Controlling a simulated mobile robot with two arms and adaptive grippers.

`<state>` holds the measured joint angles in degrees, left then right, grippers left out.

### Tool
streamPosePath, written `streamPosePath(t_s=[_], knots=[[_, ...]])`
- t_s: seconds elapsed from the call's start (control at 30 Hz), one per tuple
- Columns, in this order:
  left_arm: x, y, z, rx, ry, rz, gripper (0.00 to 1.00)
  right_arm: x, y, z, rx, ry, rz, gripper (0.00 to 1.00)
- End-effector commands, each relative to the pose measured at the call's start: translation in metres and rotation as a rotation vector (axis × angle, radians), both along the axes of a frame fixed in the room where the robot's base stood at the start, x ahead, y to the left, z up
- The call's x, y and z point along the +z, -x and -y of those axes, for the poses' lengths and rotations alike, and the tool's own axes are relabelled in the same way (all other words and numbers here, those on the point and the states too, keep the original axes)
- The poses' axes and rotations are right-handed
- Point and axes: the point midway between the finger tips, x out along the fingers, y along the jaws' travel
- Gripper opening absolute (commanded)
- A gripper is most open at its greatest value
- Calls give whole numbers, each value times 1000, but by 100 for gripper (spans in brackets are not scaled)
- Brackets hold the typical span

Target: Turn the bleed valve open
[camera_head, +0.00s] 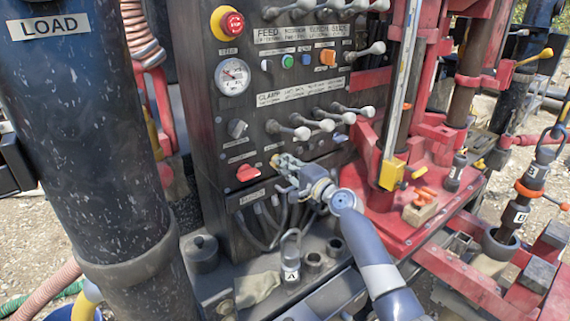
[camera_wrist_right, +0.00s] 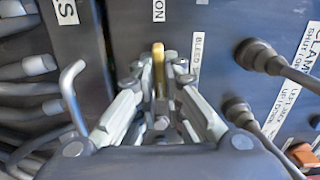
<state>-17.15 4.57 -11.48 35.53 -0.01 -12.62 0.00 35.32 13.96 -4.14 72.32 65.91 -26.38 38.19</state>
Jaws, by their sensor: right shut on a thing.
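The bleed valve shows as a small brass-yellow lever (camera_wrist_right: 158,56) beside the "BLEED" label (camera_wrist_right: 198,55) in the right wrist view. In the head view only a bit of its yellow (camera_head: 274,160) shows at the lower part of the dark control panel (camera_head: 215,125). My right gripper (camera_head: 280,162) reaches the panel from the lower right, its fingers closed on the lever. In the wrist view the fingertips (camera_wrist_right: 158,82) sit on both sides of it, hiding its base. My left gripper is not in view.
Clamp levers (camera_head: 315,125) stick out above and right of my gripper. A red knob (camera_head: 248,173) is at its left, with hoses (camera_head: 262,225) below. A dark "LOAD" column (camera_head: 85,130) fills the left. A red frame (camera_head: 400,215) stands at the right.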

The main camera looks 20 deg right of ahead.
Motion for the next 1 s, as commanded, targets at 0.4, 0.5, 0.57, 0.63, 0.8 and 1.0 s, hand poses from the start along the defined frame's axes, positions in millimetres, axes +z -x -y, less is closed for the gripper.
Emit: streamPosePath(t_s=[0.4,0.5,0.57,0.63,0.8,1.0], knots=[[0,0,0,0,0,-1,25,-1,0,0,0,0,-2,23],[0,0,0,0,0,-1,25,-1,0,0,0,0,-1,29],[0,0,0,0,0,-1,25,-1,0,0,0,0,-1,29],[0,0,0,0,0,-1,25,0,0,0,0,0,-1,29],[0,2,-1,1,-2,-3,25,0,1,1,0,0,-1,29],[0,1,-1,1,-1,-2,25,-2,16,6,0,3,-1,29]])
